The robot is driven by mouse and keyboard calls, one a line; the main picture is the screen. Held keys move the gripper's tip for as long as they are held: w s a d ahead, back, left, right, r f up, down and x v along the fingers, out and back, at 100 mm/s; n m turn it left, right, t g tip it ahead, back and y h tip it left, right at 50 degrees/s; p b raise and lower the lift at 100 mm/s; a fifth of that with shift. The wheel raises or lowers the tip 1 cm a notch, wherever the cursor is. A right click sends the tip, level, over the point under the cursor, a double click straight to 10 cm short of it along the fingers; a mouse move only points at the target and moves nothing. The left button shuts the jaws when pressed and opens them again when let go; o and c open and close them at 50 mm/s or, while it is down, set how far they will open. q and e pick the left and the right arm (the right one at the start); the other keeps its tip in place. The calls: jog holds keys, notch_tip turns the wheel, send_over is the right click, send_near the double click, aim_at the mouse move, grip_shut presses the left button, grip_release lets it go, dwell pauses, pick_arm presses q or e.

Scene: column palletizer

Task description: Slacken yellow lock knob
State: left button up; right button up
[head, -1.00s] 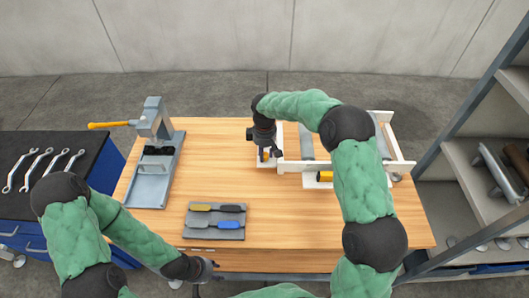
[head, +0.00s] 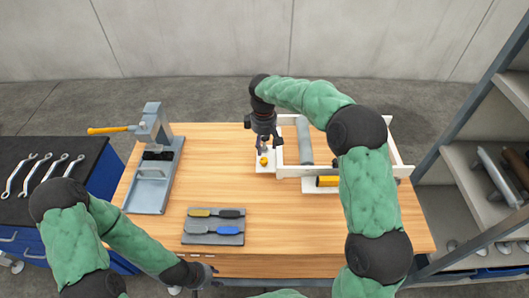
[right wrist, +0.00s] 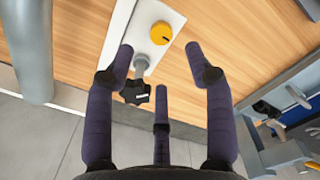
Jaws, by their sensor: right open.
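The yellow knob (head: 264,161) is a small round cap on a white plate (head: 265,168) at the left end of the white frame. In the right wrist view the yellow knob (right wrist: 161,33) has a dark mark on its top. A black lobed knob (right wrist: 135,93) on a metal shaft sits at the plate's end. My right gripper (head: 263,143) is open and empty behind the yellow knob in the head view. In the right wrist view its spread fingers (right wrist: 160,52) are apart from the yellow knob. My left gripper (head: 207,276) is at the table's front edge, its jaws unclear.
The white frame (head: 290,171) holds a grey roller (head: 305,140); a yellow cylinder (head: 327,181) lies at its front. A grey tray (head: 213,239) holds several handled tools. A grey press (head: 149,190) with a yellow lever stands left. The table (head: 215,165) is bare between.

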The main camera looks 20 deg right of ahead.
jog(key=shift+r, duration=1.7)
